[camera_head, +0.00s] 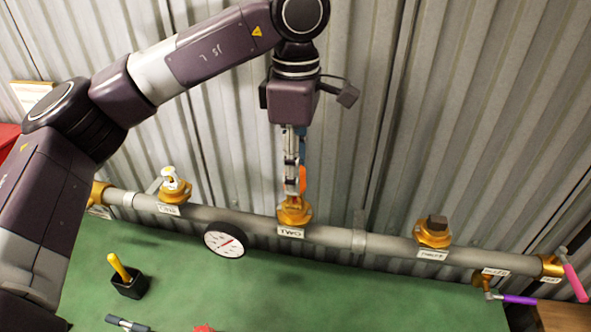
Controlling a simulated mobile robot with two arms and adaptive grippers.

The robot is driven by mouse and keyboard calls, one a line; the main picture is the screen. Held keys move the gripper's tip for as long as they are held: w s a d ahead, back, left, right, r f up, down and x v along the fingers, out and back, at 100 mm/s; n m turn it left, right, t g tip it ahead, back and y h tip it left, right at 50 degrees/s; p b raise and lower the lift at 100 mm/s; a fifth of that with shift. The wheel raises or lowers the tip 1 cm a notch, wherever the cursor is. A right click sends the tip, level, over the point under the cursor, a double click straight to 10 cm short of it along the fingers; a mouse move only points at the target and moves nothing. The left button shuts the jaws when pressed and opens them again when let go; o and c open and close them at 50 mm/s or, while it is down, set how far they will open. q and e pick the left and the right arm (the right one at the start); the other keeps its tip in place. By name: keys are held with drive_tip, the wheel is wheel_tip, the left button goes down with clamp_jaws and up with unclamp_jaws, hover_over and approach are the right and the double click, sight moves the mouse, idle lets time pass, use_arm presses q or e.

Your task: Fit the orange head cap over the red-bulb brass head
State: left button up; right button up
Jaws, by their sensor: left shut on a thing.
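My left gripper (294,188) points straight down over the middle brass head (295,214), which has a label reading TWO below it. It is shut on the orange head cap (302,179), of which a narrow strip shows beside the fingers. The cap is right above or at the top of this head; I cannot tell whether they touch. No red bulb is visible; the fingers and cap cover the top of the middle head. My right gripper is not in view.
A grey pipe (340,237) carries a left brass head with a white top (172,184), a right one with a dark block (434,229), and a gauge (225,243). Pink (573,278) and purple (518,299) levers stand at right. A black cup (131,286) holds a yellow-handled tool.

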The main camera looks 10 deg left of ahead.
use_arm(q)
drive_tip(key=shift+f+b, duration=0.85)
drive_tip(key=shift+f, duration=0.3)
drive_tip(key=shift+f+b, duration=0.65)
drive_tip(key=shift+f, duration=0.2)
drive_tip(key=o, duration=0.8)
drive_tip(key=shift+r, duration=0.1)
wheel_tip(320, 180, up, 12)
drive_tip(key=shift+f, duration=0.1)
